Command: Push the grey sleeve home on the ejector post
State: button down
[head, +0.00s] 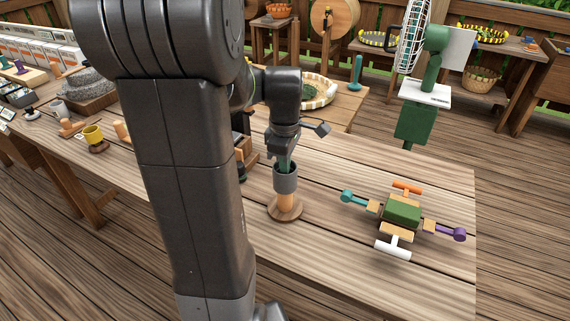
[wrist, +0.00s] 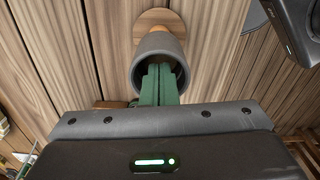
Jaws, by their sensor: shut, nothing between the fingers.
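The grey sleeve (head: 286,181) sits around the upper part of the wooden ejector post (head: 285,201), with bare wood showing below it down to the round base (head: 285,209). In the wrist view the sleeve (wrist: 158,50) shows as a grey ring with the round base (wrist: 158,20) beyond it. My gripper (head: 286,166) points down from above; its green fingers (wrist: 158,82) are shut together and empty, with their tips at or inside the sleeve's open top. I cannot tell whether they touch the sleeve. The post's top is hidden.
A green block with coloured handles (head: 403,211) lies on the table to the right. A woven tray (head: 318,92) is behind the gripper. Bare tabletop lies between the post and the green block.

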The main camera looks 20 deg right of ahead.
notch_tip(320, 180, up, 14)
jog(key=shift+f, duration=0.15)
dwell(0.3)
jog(key=shift+f, duration=0.1)
notch_tip(320, 180, down, 14)
jog(key=shift+f+b, duration=0.2)
jog(key=shift+b, duration=0.35)
jog(key=shift+f+b, duration=0.8)
jog(key=shift+w, duration=0.1)
